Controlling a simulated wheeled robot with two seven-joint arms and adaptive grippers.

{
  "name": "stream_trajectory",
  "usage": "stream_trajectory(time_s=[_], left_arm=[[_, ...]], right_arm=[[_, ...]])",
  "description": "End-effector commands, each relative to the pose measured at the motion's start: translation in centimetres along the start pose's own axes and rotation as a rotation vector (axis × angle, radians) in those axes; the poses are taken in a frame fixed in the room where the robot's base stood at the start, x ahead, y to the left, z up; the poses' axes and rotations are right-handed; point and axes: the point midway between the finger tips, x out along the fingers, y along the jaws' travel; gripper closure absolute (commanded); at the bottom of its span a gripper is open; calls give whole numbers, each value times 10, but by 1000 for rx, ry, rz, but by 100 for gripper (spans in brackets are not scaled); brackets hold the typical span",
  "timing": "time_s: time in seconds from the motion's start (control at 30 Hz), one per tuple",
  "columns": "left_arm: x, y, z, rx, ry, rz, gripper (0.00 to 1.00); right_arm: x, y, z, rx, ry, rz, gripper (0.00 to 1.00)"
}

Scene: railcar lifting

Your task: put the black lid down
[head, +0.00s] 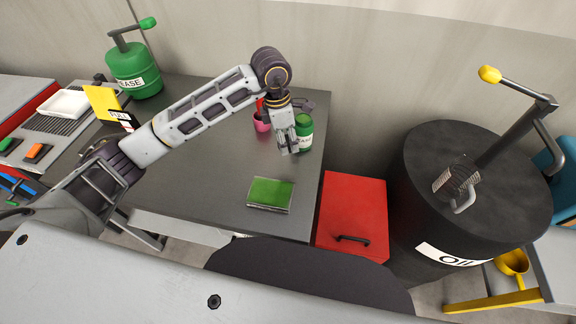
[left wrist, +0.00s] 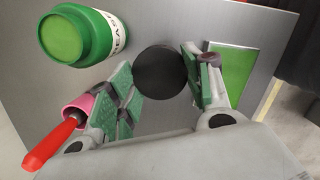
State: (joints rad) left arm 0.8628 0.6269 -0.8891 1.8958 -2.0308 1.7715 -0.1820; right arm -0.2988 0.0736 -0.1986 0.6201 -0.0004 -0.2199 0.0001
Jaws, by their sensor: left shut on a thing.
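The black lid (left wrist: 159,72) is a round, dark disc between the fingertips of my left gripper (left wrist: 160,85) in the left wrist view. The gripper is shut on it, over the grey tabletop. In the head view the left gripper (head: 288,140) points down over the table, in front of the green grease jar (head: 305,133). I cannot make out the lid in that view. The jar, with a green top and white label, stands beside the gripper and also shows in the left wrist view (left wrist: 80,36). My right gripper is not in view.
A pink cup (head: 262,122) with a red-handled tool stands by the jar. A green pad (head: 270,193) lies near the table's front right edge. The grey table (head: 215,175) is bare left of the pad. A red cabinet (head: 352,212) and black oil drum (head: 470,185) stand right.

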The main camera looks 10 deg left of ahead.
Motion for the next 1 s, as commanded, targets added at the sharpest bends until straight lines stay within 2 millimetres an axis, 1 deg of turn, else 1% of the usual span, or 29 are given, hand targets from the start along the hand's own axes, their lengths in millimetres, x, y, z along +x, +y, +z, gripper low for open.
stream_trajectory(time_s=[0.17, 0.37, 0.47, 0.57, 0.73, 0.9, 1.0], left_arm=[[0, 0, 0, -1, 0, 0, 64], [3, 0, 0, -1, 0, 0, 64], [10, 0, -2, -1, 0, -2, 64], [21, -1, -4, 0, 2, -3, 64], [43, -1, -7, -1, 2, -3, 64], [59, 0, -9, 0, 0, -1, 64], [62, 0, -9, 0, -1, -1, 64]], right_arm=[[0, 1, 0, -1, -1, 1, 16], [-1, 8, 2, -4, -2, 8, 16], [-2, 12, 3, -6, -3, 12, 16], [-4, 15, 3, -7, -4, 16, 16], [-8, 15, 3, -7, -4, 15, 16], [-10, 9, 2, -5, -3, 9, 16], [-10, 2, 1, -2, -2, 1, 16]])
